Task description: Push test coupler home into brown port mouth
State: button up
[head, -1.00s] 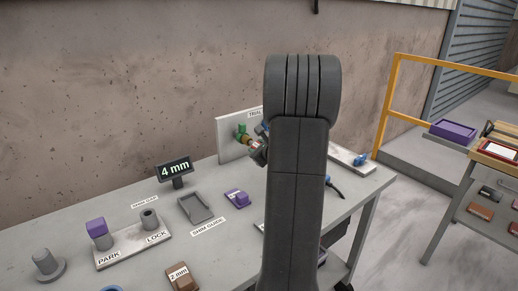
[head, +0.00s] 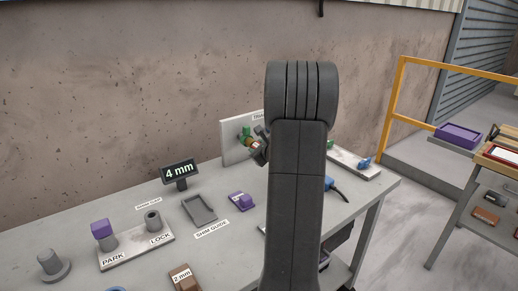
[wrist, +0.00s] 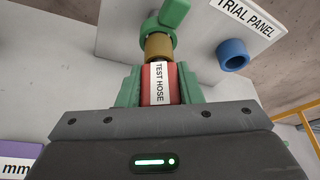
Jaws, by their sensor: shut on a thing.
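In the wrist view my gripper (wrist: 160,88) has its green fingers shut on the red test coupler (wrist: 172,84), which carries a white TEST HOSE label. The coupler's front end meets the brown port (wrist: 159,46) in line; I cannot tell how deep it sits. A green valve handle (wrist: 165,18) stands on the port's far side. In the head view the brown port (head: 253,143) shows at the white trial panel (head: 229,150), left of my arm. My arm hides most of the gripper and coupler there.
A blue port (wrist: 233,55) is on the panel to the right in the wrist view. On the grey bench are a 4 mm display (head: 180,171), a shim guide tray (head: 199,209), a purple block (head: 240,201) and a PARK/LOCK base (head: 135,250). Yellow rail (head: 393,100) stands right.

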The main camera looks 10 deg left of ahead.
jog(key=shift+w+a, duration=0.1)
jog(key=o, duration=1.1)
jog(key=shift+o, duration=0.2)
jog(key=b+v, duration=0.1)
jog(key=v, duration=1.2)
jog(key=shift+s+r, duration=0.2)
jog(key=shift+s, duration=0.1)
jog(key=p+x, duration=0.1)
jog(key=x, duration=1.2)
jog(key=shift+w+f, duration=0.25)
jog(key=shift+w, duration=0.1)
jog(key=shift+s, duration=0.15)
jog(key=shift+s+r, duration=0.1)
